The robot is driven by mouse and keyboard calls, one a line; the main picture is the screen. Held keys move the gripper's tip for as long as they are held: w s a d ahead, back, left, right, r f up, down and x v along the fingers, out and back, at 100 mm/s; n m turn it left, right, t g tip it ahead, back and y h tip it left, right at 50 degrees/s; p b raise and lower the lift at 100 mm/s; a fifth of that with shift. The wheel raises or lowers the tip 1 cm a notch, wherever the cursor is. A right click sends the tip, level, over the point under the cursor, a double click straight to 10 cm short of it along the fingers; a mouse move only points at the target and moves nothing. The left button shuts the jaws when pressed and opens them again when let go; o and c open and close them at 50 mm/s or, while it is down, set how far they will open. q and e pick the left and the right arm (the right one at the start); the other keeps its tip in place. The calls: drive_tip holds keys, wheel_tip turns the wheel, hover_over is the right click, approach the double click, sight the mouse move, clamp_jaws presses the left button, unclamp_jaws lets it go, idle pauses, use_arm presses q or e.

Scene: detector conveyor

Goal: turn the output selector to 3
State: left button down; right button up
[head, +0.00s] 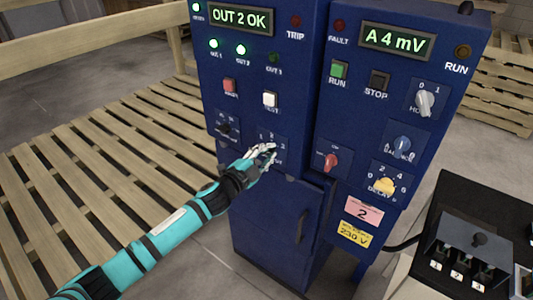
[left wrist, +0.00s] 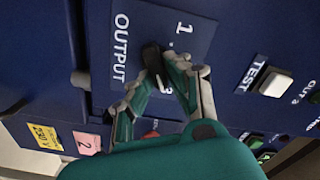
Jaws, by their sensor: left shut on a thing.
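The output selector is a black knob (left wrist: 151,56) on a blue plate marked OUTPUT (left wrist: 120,48), with a 1 visible in the left wrist view. My left gripper (head: 264,152) is shut on this knob, its fingers on either side of it. In the head view the fingers hide most of the knob, and the numbers around it are small. I cannot tell exactly where the knob points. The left display (head: 241,19) reads OUT 2 OK. The OUT 1 lamp (head: 214,43) and OUT 2 lamp (head: 241,49) glow green; the OUT 3 lamp (head: 273,57) is dark. My right gripper is not in view.
A white TEST button (head: 270,99) and a red button (head: 229,85) sit above the selector. A dark knob (head: 227,128) is left of it. The right cabinet carries a red knob (head: 330,161) and a yellow DELAY knob (head: 384,185). A wooden pallet (head: 100,165) lies at left.

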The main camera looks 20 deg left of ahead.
use_arm(q)
drive_tip(key=c, duration=1.4)
unclamp_jaws()
drive_tip(key=shift+r, duration=0.2)
drive_tip(key=shift+o, duration=0.6)
drive_tip(key=shift+w+f, duration=0.1)
drive_tip(key=shift+f, duration=0.05)
drive_tip(key=shift+s+a+f, duration=0.1)
drive_tip(key=shift+s+a, duration=0.05)
drive_tip(key=shift+s, duration=0.35)
drive_tip(key=v, duration=1.1)
